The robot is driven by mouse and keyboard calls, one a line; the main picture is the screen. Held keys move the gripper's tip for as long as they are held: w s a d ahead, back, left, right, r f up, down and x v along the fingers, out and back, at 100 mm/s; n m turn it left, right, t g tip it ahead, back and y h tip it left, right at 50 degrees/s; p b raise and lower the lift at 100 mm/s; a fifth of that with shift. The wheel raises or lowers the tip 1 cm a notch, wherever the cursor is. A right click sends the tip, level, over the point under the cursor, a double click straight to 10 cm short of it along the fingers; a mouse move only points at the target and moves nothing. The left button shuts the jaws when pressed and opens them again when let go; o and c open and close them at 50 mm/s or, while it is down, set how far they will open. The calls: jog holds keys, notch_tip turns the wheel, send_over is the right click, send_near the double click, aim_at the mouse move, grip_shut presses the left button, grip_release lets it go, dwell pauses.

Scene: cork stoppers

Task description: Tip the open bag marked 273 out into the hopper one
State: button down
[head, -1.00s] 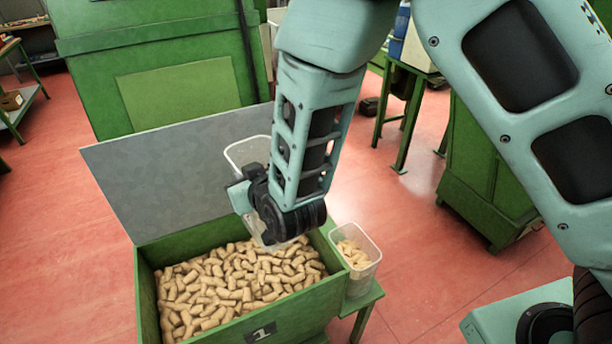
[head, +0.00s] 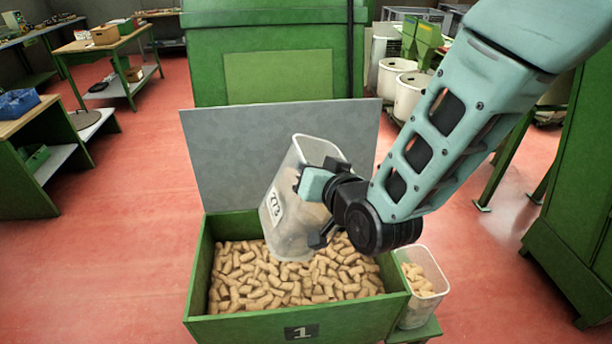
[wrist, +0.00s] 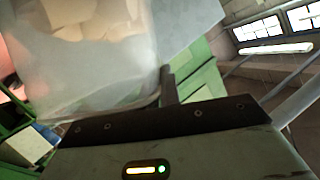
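The thing marked 273 looks like a clear, open plastic tub (head: 283,222) rather than a bag. It hangs over the hopper, tilted, with its mouth up and to the right and its label to the left. My gripper (head: 312,212) is shut on the tub from the right. The tub also fills the upper left of the wrist view (wrist: 95,75), with pale cork-like pieces showing inside. Hopper one (head: 245,328) is a green box with a "1" plate, holding many corks. The tub's lower end is close above the corks; I cannot tell whether it touches them.
The hopper's grey lid (head: 235,150) stands open behind the tub. A second clear tub (head: 421,285) with corks stands just right of the hopper. A green cabinet (head: 575,190) is at the far right. Red floor (head: 120,240) is clear to the left.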

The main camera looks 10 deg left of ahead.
jog(key=d+f+m+y+b, duration=0.1)
jog(key=f+m+b, duration=0.1)
jog(key=f+b, duration=0.1)
jog(key=w+d+f+m+t+y+b, duration=0.1)
jog(key=d+f+m+b, duration=0.1)
jog(key=f+b, duration=0.1)
jog(key=d+f+m+y+b, duration=0.1)
jog(key=f+m+b, duration=0.1)
jog(key=f+b, duration=0.1)
jog(key=shift+w+d+f+b, duration=0.2)
jog(key=shift+f+b, duration=0.15)
jog(key=shift+b, duration=0.4)
jog(key=w+d+m+t+b, duration=0.2)
jog(key=d+m+t+b, duration=0.3)
jog(key=m+b, duration=0.5)
jog(key=shift+d+f+m, duration=0.3)
jog(key=shift+d+f, duration=0.15)
jog(key=shift+d, duration=0.85)
